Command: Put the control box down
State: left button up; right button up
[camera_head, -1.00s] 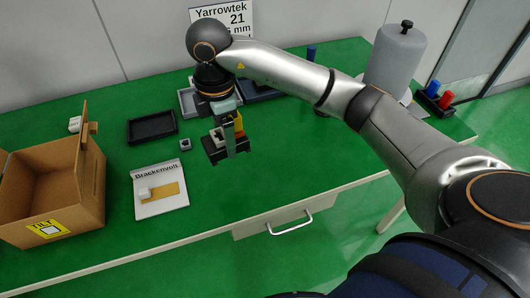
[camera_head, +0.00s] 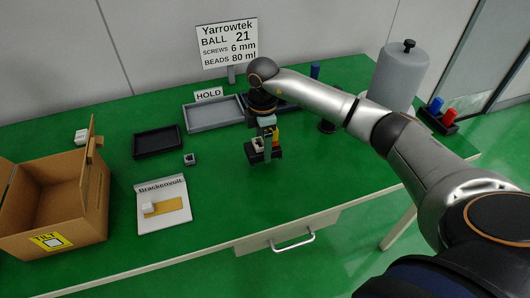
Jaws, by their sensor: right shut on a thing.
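The control box (camera_head: 256,155) appears as a small black box with a pale part on top, near the middle of the table in the head view. An orange-yellow part shows beside the jaws. My right gripper (camera_head: 268,143) points down and is shut on the control box; its fingers hide part of it. I cannot tell whether the box touches the green table (camera_head: 330,185) or hangs just above it. My left gripper is out of view.
A grey tray (camera_head: 213,126) with a HOLD sign stands behind the gripper. A black tray (camera_head: 158,154), a small grey block (camera_head: 190,159), a Brackenvoll sheet (camera_head: 163,222) and an open carton (camera_head: 80,225) lie left. A grey cylinder (camera_head: 398,75) stands right. Bare table lies in front.

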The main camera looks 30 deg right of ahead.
jog(key=shift+w+d+f, duration=0.15)
jog(key=shift+d+f, duration=0.25)
jog(key=shift+f, duration=1.65)
jog(key=shift+f, duration=0.2)
jog(key=o, duration=1.5)
notch_tip(320, 180, up, 12)
jog(key=shift+r, duration=0.2)
